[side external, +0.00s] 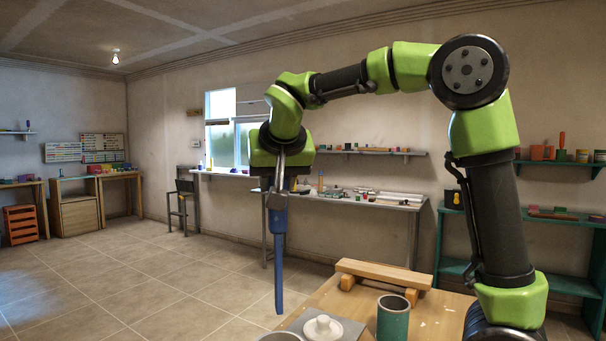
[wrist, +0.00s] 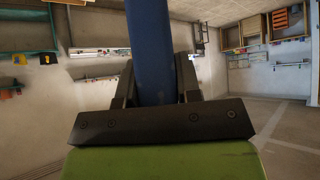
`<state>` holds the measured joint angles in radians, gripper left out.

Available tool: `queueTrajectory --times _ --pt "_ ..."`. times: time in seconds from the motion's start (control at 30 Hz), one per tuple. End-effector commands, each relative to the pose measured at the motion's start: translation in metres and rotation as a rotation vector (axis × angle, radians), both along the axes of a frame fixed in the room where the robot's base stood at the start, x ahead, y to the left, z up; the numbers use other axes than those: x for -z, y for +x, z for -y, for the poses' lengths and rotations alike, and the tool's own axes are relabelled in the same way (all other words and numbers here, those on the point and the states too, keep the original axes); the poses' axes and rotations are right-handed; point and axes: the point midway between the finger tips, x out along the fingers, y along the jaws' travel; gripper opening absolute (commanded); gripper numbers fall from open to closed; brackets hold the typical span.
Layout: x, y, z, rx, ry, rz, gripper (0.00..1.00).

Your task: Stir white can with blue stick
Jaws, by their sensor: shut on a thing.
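My gripper (side external: 276,192) points down and is shut on the upper part of the blue stick (side external: 279,258), which hangs nearly upright. In the wrist view the stick (wrist: 150,45) runs between the two dark fingers (wrist: 154,88). From this view I cannot tell how far the tip is from the rim.
A wooden table (side external: 440,312) holds a white knobbed lid (side external: 323,327) on a grey mat (side external: 351,328), a green cylinder (side external: 393,320) and a wooden bar on blocks (side external: 382,273). Shelves and benches stand along the walls, well back.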

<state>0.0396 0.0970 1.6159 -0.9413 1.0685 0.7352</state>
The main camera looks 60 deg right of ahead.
Motion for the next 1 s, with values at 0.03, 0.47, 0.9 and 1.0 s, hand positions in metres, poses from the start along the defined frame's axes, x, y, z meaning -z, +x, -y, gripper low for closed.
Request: queueTrajectory --times 0.03,0.47,0.9,1.0 --pt "0.001 0.0 -0.002 -0.006 -0.001 -0.001 0.08" --pt "0.039 0.0 -0.002 -0.006 -0.002 -0.004 0.08" --pt "0.086 0.0 -0.002 -0.006 0.0 -0.005 0.08" --pt "0.096 0.0 -0.002 -0.005 -0.003 -0.004 0.08"
